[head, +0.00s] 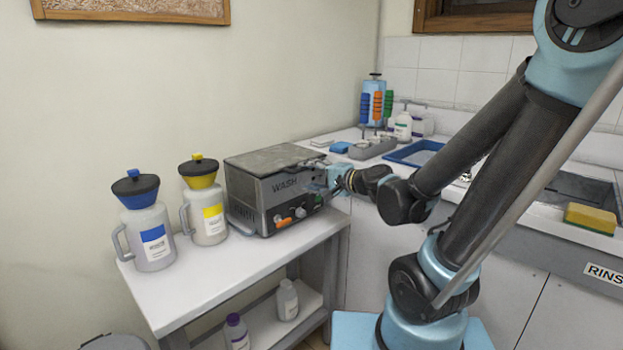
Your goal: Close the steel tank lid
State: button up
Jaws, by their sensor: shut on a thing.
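The steel tank (262,206), marked WASH, stands on the white side table against the wall. Its lid (275,160) lies flat across the top and looks level, with no gap that I can make out. My gripper (318,172) is at the tank's upper right front corner, reaching in from the right. It is shut at the lid's right edge, on what looks like the lid's handle. The fingertips are small and partly hidden, so the exact contact is hard to see.
Two jugs, one with a blue funnel (149,246) and one with a yellow funnel (206,222), stand left of the tank. Bottles (287,300) sit on the lower shelf.

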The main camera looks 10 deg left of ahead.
jog(key=shift+s+d+f, duration=0.1)
jog(key=shift+s, duration=0.4)
jog(key=shift+w+d+v, duration=0.1)
jog(key=shift+w+v, duration=0.05)
jog(key=shift+v, duration=2.65)
jog(key=shift+w+d+v, duration=0.15)
jog(key=shift+v, duration=2.7)
jog(key=shift+c, duration=0.3)
jog(key=s+d+f+n+g+h, duration=0.3)
jog(key=f, duration=0.3)
jog(key=s+d+f+n+g+h, duration=0.2)
jog(key=d+f+n+h, duration=0.1)
jog(key=f, duration=0.3)
jog(key=s+d+f+n+g+h, duration=0.1)
jog(key=s+d+h, duration=0.1)
jog(key=d, duration=0.4)
jog(key=s+d+f+g+h, duration=0.1)
jog(key=s+d+f+h, duration=0.1)
jog(key=d+h, duration=0.2)
jog(key=d, duration=0.2)
jog(key=shift+s+d+f+n+g, duration=0.25)
jog(key=shift+s+d+n+g, duration=0.1)
jog(key=shift+d+n+g, duration=0.05)
